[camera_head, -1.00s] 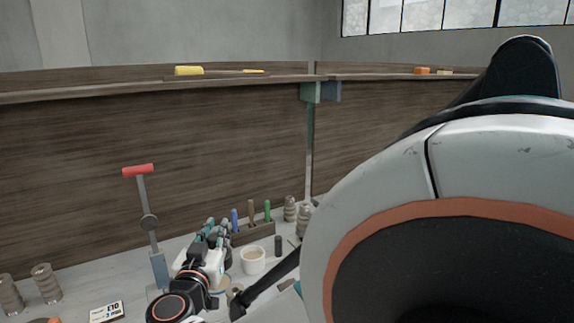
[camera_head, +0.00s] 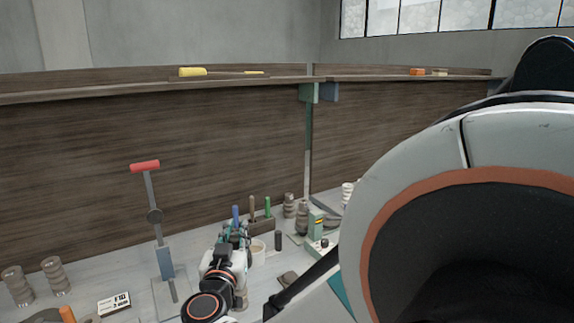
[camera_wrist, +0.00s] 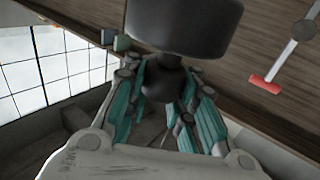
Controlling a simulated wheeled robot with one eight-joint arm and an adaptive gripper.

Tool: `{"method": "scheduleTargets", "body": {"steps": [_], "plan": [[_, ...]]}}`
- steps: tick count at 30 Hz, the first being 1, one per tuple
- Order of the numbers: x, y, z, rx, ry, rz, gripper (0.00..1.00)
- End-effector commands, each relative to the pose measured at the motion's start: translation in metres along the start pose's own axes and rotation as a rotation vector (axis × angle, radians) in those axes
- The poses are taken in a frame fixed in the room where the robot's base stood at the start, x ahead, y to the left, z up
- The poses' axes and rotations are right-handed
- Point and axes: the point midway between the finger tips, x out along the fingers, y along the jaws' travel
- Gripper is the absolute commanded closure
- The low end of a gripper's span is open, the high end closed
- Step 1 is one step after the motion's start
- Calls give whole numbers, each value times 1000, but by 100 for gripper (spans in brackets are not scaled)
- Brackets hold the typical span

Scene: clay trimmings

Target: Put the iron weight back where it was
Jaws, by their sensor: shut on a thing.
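My gripper (camera_head: 233,238) is over the bench in the head view, near the rack of tools. In the wrist view its teal fingers (camera_wrist: 172,88) are closed around the narrow neck of a dark, thick, round-edged piece, which looks like the iron weight (camera_wrist: 184,26). The wide part of the weight lies beyond the fingertips, at the top of the picture. In the head view I cannot make out the held weight, as the gripper covers it. The place where the weight stood cannot be told from these frames.
A red-handled lever (camera_head: 153,215) stands left of my gripper. Close by are a white cup (camera_head: 258,251), a tool rack (camera_head: 265,226), a dark cylinder (camera_head: 278,240) and a green box (camera_head: 316,222). Ribbed stacks (camera_head: 55,275) and a card (camera_head: 115,303) are at left.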

Motion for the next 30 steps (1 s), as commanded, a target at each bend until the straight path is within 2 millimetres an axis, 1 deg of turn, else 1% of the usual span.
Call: {"method": "scheduleTargets", "body": {"steps": [3,5,8,18,27,30], "plan": [[8,21,3,-1,1,3,100],[12,31,5,-1,1,1,100],[21,55,9,-1,1,1,100],[58,150,28,-1,0,-8,100],[89,229,44,0,0,-18,100],[98,253,48,0,0,-22,100]]}}
